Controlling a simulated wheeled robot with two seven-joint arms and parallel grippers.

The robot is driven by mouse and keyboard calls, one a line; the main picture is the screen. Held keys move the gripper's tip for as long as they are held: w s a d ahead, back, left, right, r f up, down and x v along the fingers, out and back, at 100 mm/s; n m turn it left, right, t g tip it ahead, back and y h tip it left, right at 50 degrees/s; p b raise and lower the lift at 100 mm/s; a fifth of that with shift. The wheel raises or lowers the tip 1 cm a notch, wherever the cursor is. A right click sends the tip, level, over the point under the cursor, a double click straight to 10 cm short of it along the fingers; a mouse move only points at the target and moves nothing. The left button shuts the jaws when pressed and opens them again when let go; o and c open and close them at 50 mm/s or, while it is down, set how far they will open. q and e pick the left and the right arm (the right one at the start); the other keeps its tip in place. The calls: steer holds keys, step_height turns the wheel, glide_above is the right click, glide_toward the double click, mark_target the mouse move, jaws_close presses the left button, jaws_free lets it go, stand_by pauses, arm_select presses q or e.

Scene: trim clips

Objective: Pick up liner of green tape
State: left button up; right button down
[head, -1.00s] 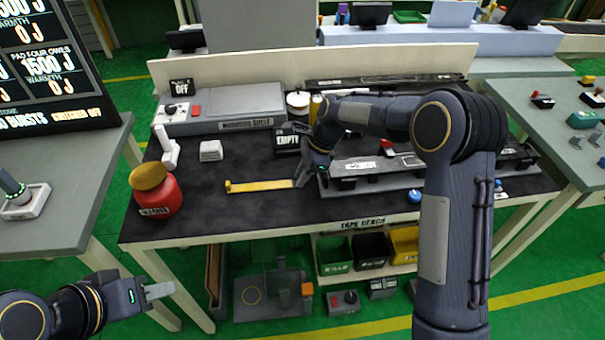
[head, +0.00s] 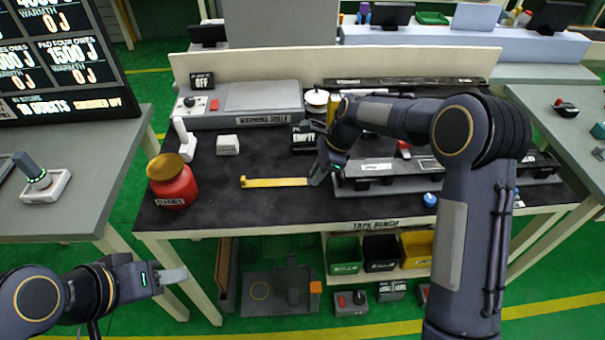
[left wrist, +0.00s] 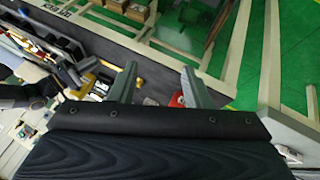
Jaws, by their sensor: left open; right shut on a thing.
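A flat yellow strip (head: 272,182) sticks out to the left from my right gripper (head: 318,174), low over the dark bench top. My right gripper is shut on its right end. I cannot tell whether the strip touches the bench. No green tape or separate liner can be made out on the bench. My left gripper (head: 178,276) is open and empty, in front of the bench and below its top at the lower left. Its two spread fingers also show in the left wrist view (left wrist: 160,72).
On the bench top (head: 240,212) stand a red jar with a brown lid (head: 172,182), a white stack (head: 228,145), a warming shelf (head: 262,98) and a long dark fixture (head: 400,184). Green (head: 345,255), black and yellow bins sit beneath.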

arm_select(q)
steer(key=w+a+r+n+g, duration=0.15)
steer(key=w+r+n, duration=0.25)
steer(key=w, duration=0.5)
steer(key=n+g+y, duration=0.4)
steer(key=n, duration=0.8)
glide_above(244, 178)
step_height(244, 178, down, 10)
steer(key=shift+s+r, duration=0.1)
steer(key=shift+f, duration=3.2)
jaws_close()
